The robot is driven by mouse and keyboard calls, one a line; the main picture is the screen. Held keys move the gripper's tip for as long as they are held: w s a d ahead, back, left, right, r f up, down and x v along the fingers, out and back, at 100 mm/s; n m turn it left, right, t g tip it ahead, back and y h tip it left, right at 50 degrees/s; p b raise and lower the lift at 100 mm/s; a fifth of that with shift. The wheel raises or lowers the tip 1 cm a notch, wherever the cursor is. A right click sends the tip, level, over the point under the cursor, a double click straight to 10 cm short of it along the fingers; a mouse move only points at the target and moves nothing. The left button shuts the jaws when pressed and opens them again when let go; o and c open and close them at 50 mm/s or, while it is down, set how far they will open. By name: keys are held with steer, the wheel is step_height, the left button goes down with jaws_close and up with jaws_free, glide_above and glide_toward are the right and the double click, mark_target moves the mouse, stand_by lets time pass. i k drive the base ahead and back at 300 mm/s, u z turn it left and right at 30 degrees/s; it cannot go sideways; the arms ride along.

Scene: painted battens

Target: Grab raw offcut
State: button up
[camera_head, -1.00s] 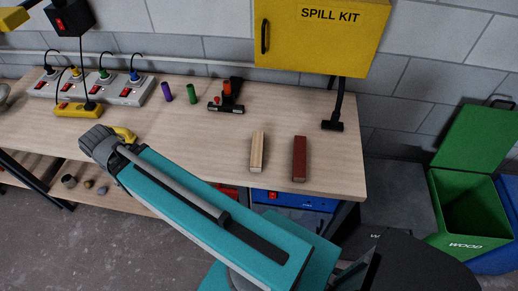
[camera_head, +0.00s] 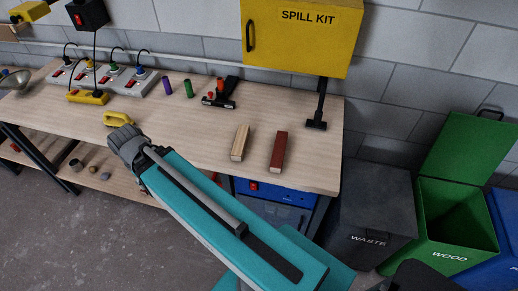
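The raw offcut (camera_head: 241,142) is a pale, unpainted wooden batten lying on the workbench, right of the middle. A dark red painted batten (camera_head: 278,152) lies to its right, apart from it with bare bench between. Both show fully, with nothing covering them. My teal arm crosses the lower middle of the view, in front of the bench edge and left of the battens. My gripper does not show in this view, so its fingers cannot be seen.
The workbench (camera_head: 185,125) is clear around the battens. A clamp-like black tool (camera_head: 221,93) and a lamp stand (camera_head: 318,110) are behind them. A yellow spill kit cabinet (camera_head: 300,40) hangs above. Waste (camera_head: 372,215) and wood (camera_head: 455,215) bins stand on the right.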

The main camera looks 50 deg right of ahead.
mark_target(238, 150)
steer(key=u, duration=0.05)
steer(key=k, duration=2.1)
steer(key=z, duration=0.95)
steer(key=i, duration=1)
